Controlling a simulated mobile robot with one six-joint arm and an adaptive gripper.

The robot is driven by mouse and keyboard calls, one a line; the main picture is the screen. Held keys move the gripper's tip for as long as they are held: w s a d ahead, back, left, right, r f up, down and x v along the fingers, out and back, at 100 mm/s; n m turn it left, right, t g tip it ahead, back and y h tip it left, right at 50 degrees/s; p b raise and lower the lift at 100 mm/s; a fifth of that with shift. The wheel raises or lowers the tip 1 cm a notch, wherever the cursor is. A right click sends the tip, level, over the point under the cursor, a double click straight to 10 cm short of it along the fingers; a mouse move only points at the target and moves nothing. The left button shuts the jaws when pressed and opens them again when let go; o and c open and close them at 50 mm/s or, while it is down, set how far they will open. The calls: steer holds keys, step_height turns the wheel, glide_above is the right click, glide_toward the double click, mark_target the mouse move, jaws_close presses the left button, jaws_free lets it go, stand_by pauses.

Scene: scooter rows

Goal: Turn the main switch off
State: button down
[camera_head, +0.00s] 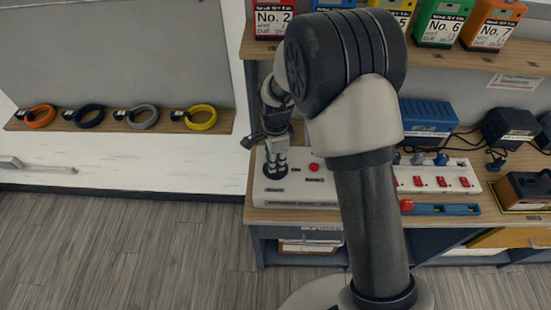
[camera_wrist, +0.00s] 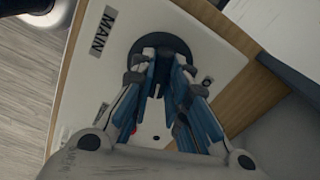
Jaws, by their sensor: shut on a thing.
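The main switch is on a white panel box (camera_head: 300,190) at the left end of the bench. Its dark round base (camera_wrist: 190,45) shows in the wrist view next to a label reading MAIN (camera_wrist: 102,32). My gripper (camera_head: 276,163) points down onto the switch. In the wrist view my gripper (camera_wrist: 165,62) has its blue-padded fingers over the round base, shut on the switch's knob. The knob is mostly hidden between the fingers, so I cannot tell its exact angle.
A red button (camera_head: 314,167) sits on the panel right of my gripper. A power strip with red switches (camera_head: 440,181) and a blue charger (camera_head: 427,118) stand farther right. Numbered packs (camera_head: 443,22) line the shelf above. Coloured rings (camera_head: 200,117) lie on the left ledge.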

steer(key=n+p, duration=0.1)
steer(key=n, duration=0.2)
steer(key=shift+n, duration=0.4)
steer(key=n, duration=0.3)
steer(key=shift+n+p, duration=0.3)
steer(key=shift+p, duration=0.1)
steer(key=n, duration=0.3)
steer(key=shift+n+p, duration=0.3)
steer(key=shift+n, duration=1.6)
steer(key=c, duration=1.6)
jaws_free()
steer(key=shift+o, duration=0.2)
steer(key=shift+r, duration=0.1)
